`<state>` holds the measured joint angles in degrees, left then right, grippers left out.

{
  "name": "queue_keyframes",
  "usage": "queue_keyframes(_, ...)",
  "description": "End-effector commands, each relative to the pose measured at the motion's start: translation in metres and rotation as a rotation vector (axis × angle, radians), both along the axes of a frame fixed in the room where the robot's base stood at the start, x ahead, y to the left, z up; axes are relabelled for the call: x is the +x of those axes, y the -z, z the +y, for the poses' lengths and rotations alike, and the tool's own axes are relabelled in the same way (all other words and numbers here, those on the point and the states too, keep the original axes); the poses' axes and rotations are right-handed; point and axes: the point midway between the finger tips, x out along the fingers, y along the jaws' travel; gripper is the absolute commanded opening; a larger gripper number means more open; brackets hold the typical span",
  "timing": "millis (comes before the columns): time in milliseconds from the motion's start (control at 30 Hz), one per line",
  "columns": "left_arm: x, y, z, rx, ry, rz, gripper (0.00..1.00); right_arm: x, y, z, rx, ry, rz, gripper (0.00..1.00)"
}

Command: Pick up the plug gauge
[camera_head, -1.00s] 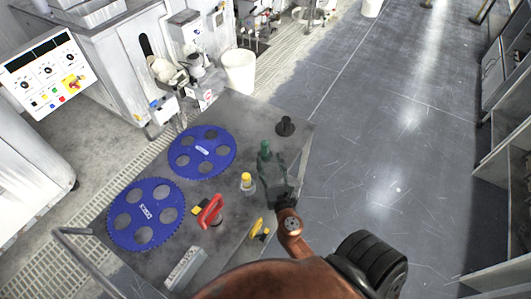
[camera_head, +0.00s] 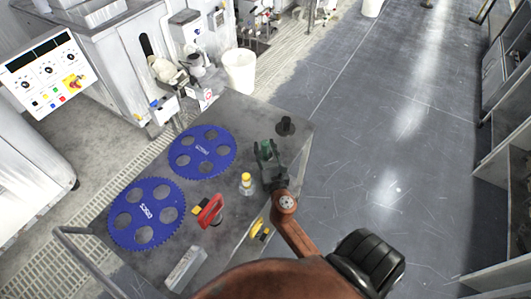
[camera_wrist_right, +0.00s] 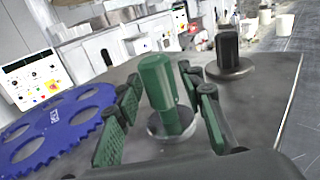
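The green-handled piece, which I take for the plug gauge (camera_head: 266,147), stands upright near the right side of the grey table (camera_head: 240,118). In the right wrist view the plug gauge (camera_wrist_right: 160,82) is a green cylinder with a narrower green lower part on a round metal base. My right gripper (camera_head: 268,158) is open around it. In the right wrist view one green-padded finger is on each side of the gripper gap (camera_wrist_right: 163,100), with space beside the handle. My left gripper is not in view.
A black knob-topped piece (camera_head: 285,126) stands just beyond the plug gauge. A yellow-topped piece (camera_head: 246,181), a red-handled tool (camera_head: 211,210) and a yellow tool (camera_head: 257,228) are nearby. Two blue toothed discs (camera_head: 202,152) lie on the left.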

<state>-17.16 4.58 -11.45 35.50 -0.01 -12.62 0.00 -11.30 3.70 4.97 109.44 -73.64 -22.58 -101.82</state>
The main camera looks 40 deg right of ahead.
Motion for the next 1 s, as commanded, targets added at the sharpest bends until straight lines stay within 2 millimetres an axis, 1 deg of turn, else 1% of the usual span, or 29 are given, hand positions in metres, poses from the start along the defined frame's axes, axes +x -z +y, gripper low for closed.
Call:
queue_keyframes(33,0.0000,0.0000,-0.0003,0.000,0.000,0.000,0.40,-0.0002,0.0000,0.0000,0.000,0.000,0.000,0.31)
queue_keyframes(400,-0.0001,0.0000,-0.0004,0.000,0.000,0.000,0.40,-0.0003,0.0001,0.0001,0.000,0.000,0.000,0.06)
queue_keyframes(500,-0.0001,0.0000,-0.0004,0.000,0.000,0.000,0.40,-0.0003,0.0001,0.0001,0.000,0.000,0.000,0.00)
queue_keyframes(1000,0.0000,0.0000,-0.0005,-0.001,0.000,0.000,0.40,0.0002,-0.0017,0.0006,-0.001,-0.001,-0.003,0.00)
